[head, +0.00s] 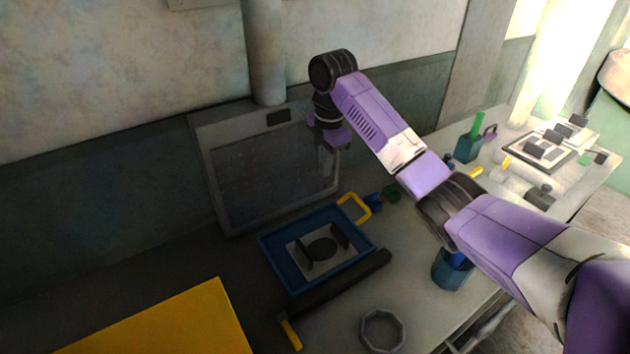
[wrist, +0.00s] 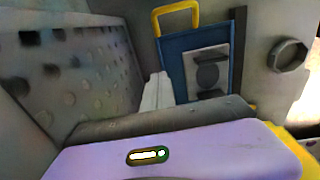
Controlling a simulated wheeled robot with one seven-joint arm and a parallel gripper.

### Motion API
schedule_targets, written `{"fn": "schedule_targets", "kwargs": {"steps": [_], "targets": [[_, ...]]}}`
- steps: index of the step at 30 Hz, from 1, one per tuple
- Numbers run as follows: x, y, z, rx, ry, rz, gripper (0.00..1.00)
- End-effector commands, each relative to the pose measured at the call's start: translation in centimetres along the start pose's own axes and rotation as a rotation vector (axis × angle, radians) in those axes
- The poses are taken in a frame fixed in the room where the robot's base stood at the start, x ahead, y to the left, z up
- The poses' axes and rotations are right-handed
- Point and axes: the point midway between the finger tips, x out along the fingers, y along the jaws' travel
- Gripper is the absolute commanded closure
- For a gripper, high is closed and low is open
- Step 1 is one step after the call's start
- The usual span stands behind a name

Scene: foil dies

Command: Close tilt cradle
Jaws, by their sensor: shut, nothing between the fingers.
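A grey framed panel (head: 270,175) with a dark face stands steeply raised against the back wall. A blue tray (head: 272,262) with a yellow loop handle (head: 354,207) lies flat in front of it. The frames do not settle which one is the tilt cradle. My gripper (head: 336,140) is shut and empty, hanging at the panel's upper right part. I cannot tell whether it touches the panel. The wrist view shows the blue tray (wrist: 176,60), with a white plate and dark round piece in it, beside a perforated grey surface (wrist: 75,60).
A dark bar (head: 345,283) with a yellow end lies along the tray's front. A grey ring (head: 382,330) and a teal cup (head: 450,270) stand on the bench. A yellow slab (head: 165,325) fills the lower left. Bottles and a block tray (head: 540,150) stand at the right.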

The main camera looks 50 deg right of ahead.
Motion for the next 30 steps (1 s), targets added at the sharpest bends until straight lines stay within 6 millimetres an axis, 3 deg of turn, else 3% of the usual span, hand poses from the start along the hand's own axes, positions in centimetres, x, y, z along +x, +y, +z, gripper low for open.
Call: {"fn": "schedule_targets", "kwargs": {"steps": [6, 18, 24, 30], "targets": [[4.8, -0.1, -0.3, -0.001, 0.004, -0.003, 1.00], [10.9, -0.1, -0.1, 0.000, 0.000, -0.002, 1.00], [12.6, 0.0, -0.1, -0.001, 0.000, -0.001, 1.00], [12.9, 0.0, -0.1, -0.001, 0.000, 0.001, 1.00]]}}
